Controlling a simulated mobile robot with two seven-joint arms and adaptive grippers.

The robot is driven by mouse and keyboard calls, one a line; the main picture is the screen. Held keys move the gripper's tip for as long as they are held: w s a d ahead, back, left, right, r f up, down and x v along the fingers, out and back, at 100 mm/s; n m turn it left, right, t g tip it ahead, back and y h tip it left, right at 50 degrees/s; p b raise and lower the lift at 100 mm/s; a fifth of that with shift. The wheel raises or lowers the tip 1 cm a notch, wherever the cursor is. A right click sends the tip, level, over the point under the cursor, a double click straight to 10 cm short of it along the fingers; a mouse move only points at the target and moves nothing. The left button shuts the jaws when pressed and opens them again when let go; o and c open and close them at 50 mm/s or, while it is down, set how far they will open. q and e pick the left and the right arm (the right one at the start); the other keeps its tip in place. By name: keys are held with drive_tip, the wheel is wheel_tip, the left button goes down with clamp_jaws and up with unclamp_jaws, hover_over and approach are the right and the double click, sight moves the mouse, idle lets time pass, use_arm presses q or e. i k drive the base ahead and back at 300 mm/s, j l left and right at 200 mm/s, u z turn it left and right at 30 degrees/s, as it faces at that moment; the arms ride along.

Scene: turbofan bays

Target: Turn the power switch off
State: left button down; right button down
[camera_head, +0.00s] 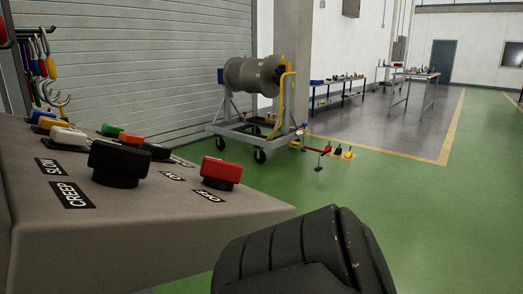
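A grey sloped control panel (195,222) fills the left foreground. A red knob (221,172) stands on its right part, with a small dark label whose text I cannot read for sure. A larger black knob (118,162) stands to its left, near labels that seem to read CREEP (72,195) and SLOW. I cannot tell from this view which knob is the power switch or how it is set. A dark ribbed rounded part, apparently of my own arm, shows at the bottom centre, apart from the knobs. No gripper fingers are visible.
Smaller green, orange, white and yellow knobs sit farther back on the panel. Hanging tools (38,65) are at the left edge. A wheeled stand (240,128) carries a grey cylinder (250,75) by the shutter (150,60). The green floor (430,215) at right is clear.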

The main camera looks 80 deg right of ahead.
sight(218, 174)
drive_tip(key=l+z, duration=0.1)
drive_tip(key=z, duration=0.4)
drive_tip(key=l+z, duration=0.1)
drive_tip(key=z, duration=0.35)
drive_tip(key=i+l+z, duration=0.1)
drive_tip(key=z, duration=0.4)
drive_tip(key=l+z, duration=0.1)
drive_tip(key=z, duration=0.4)
drive_tip(key=u, duration=0.45)
drive_tip(key=l+u, duration=0.15)
drive_tip(key=u, duration=0.35)
drive_tip(key=l+u, duration=0.1)
drive_tip(key=u, duration=0.35)
drive_tip(key=k+l+u, duration=0.1)
drive_tip(key=l+u, duration=0.25)
drive_tip(key=k+l+u, duration=0.15)
drive_tip(key=l+u, duration=0.2)
drive_tip(key=k+l+u, duration=0.15)
drive_tip(key=u, duration=0.15)
drive_tip(key=l, duration=0.1)
